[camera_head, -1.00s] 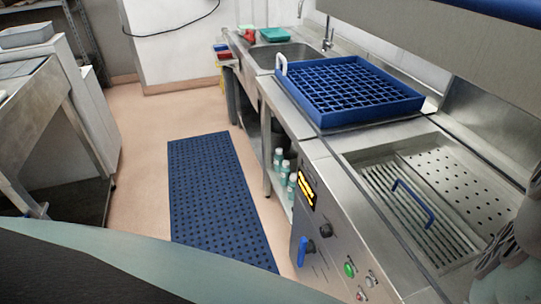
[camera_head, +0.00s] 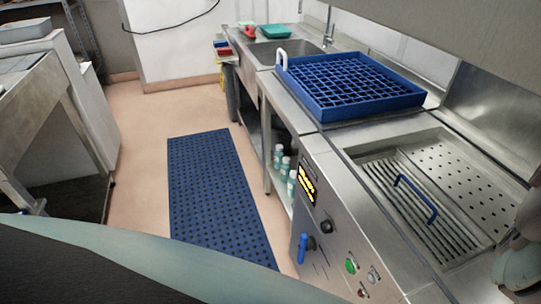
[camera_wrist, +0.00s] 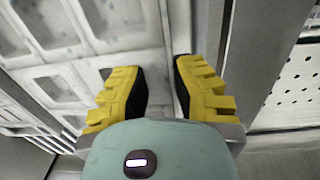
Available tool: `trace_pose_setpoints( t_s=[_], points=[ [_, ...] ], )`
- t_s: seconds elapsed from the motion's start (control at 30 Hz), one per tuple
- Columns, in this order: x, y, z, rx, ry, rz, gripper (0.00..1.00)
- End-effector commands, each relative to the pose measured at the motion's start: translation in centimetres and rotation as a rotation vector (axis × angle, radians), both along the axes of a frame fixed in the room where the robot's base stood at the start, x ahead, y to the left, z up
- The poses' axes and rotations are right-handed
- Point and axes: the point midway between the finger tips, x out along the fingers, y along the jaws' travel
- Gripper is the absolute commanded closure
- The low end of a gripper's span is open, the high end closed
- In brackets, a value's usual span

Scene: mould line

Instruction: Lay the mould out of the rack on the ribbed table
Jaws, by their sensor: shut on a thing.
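My gripper (camera_wrist: 161,88) has yellow ridged finger pads on both sides of a narrow grey strip in the wrist view. It is shut on the mould (camera_wrist: 60,88), a pale grey panel with rows of rectangular pockets filling the left of that view. The exact grip point is partly hidden by the fingers. The ribbed table (camera_head: 440,235) is at the right of the head view, a slatted metal surface with a blue handle (camera_head: 415,198) over it. The mould does not show clearly in the head view, and I cannot pick out its rack.
A perforated metal plate (camera_head: 470,180) lies beside the ribs; a perforated surface also shows at the right of the wrist view (camera_wrist: 295,85). A blue grid tray (camera_head: 350,88) sits further back on the counter. A hood (camera_head: 430,35) overhangs. A blue mat (camera_head: 215,195) lies on the floor.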

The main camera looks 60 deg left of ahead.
Motion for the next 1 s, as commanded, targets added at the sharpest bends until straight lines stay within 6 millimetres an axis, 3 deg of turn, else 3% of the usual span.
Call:
trace_pose_setpoints(
  t_s=[0.23, 0.5, 0.53, 0.7, 1.0],
  points=[
    [-0.1, 0.0, -2.1, 0.001, 0.005, -0.001, 1.00],
    [0.0, 0.0, -2.4, -0.003, 0.000, 0.000, 1.00],
    [0.0, 0.0, -2.5, -0.002, 0.000, 0.000, 0.70],
    [0.0, 0.0, -2.5, -0.002, 0.001, 0.000, 0.53],
    [0.0, 0.0, -2.4, -0.001, 0.001, 0.000, 0.52]
  ],
)
